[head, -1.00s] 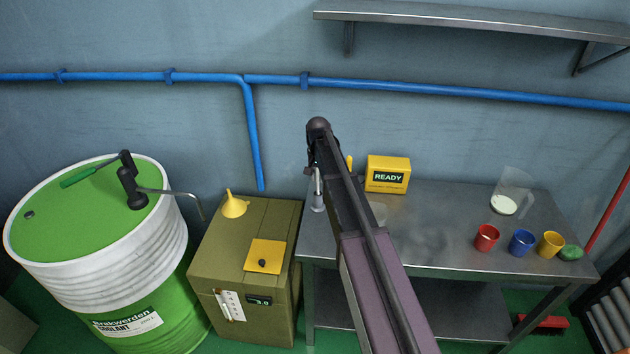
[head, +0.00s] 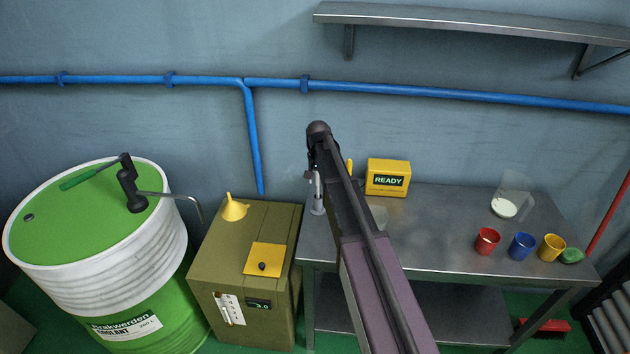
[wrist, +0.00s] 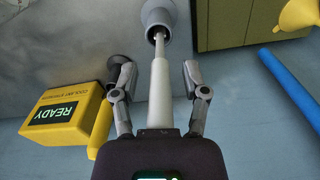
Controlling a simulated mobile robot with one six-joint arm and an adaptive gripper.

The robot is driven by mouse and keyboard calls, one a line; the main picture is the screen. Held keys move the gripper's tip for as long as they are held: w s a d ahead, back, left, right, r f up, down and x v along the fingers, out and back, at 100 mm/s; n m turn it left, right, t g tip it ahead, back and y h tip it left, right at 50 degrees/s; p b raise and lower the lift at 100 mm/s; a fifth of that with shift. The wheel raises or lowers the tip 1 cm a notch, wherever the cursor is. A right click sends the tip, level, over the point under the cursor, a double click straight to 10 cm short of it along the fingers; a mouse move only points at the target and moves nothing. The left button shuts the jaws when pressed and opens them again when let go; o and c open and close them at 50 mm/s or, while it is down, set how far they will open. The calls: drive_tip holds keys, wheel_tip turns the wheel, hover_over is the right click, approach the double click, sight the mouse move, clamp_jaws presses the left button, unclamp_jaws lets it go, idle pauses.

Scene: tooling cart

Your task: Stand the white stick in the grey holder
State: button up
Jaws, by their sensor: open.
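The white stick (wrist: 159,85) is in the middle of the wrist view, with its narrow far end in the mouth of the grey holder (wrist: 157,13). In the head view the stick (head: 318,186) stands roughly upright at the holder (head: 318,208), at the bench's left end. How deep the tip sits is hard to tell. My gripper (wrist: 159,72) is open, with one finger on each side of the stick and a visible gap to both. In the head view my arm hides most of the gripper.
A yellow READY box (head: 388,178) stands right of my arm on the steel bench (head: 440,215). A dark-based yellow item (wrist: 121,68) is near my left finger. Red (head: 487,241), blue (head: 522,245) and yellow (head: 551,247) cups stand farther right. An olive cabinet (head: 235,300) adjoins the left.

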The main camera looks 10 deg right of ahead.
drive_tip(key=shift+r, duration=0.1)
wheel_tip(320, 180, up, 12)
drive_tip(key=p, duration=1.2)
idle(0.7)
drive_tip(key=shift+s, duration=0.1)
drive_tip(key=s+n, duration=0.5)
drive_tip(key=s, duration=2.4)
drive_tip(key=shift+a, duration=0.4)
